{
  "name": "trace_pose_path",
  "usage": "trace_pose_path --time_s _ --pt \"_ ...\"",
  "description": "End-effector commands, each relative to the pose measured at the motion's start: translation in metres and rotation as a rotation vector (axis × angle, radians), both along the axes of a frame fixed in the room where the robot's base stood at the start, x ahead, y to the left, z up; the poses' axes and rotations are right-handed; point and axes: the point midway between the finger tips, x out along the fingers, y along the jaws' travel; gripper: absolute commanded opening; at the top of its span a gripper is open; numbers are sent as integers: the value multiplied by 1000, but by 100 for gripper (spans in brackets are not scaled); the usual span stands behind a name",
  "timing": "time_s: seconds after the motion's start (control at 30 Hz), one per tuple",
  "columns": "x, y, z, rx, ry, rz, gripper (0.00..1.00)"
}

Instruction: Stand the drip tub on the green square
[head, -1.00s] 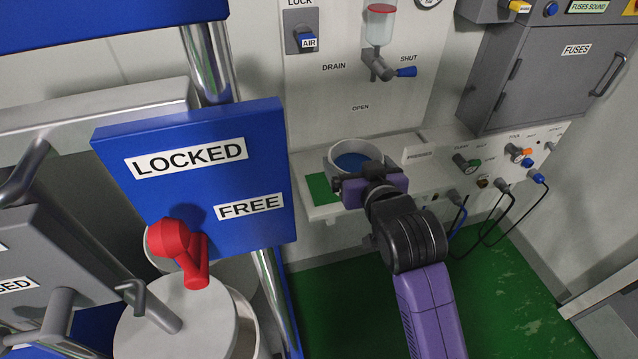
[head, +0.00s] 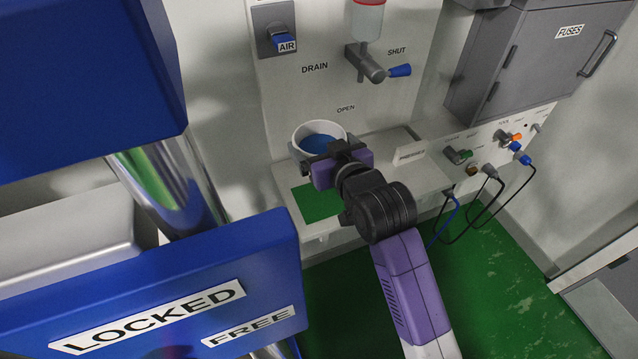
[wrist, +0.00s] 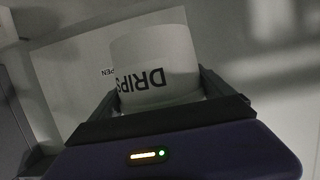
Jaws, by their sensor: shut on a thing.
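The drip tub (head: 318,131) is a white round tub with blue inside, in the upper middle of the head view. My gripper (head: 332,152) is shut on its near side. In the wrist view the tub (wrist: 155,72) stands between the two jaws, with the word DRIPS upside down on its wall. The green square (head: 318,204) lies on the pale shelf, just in front of and below the tub in the picture. My gripper hides part of the square's right side. I cannot tell whether the tub's base touches the shelf.
The drain tap with its blue handle (head: 399,71) is on the panel above the tub. A big blue LOCKED/FREE board (head: 160,300) fills the lower left. Cables hang at the right.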

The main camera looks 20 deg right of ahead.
Motion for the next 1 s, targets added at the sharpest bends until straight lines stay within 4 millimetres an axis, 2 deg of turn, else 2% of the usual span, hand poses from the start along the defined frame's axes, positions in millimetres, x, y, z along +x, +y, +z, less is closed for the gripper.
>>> trace_pose_path --time_s 0.1,0.3,0.57,0.8,1.0 --pt "-1 0 -31 0 4 0 32" --pt "0 0 -72 0 2 0 32" --pt "0 0 -93 0 -1 0 32" --pt "0 0 -125 0 -1 0 32" --pt "0 0 -130 0 -3 0 32"
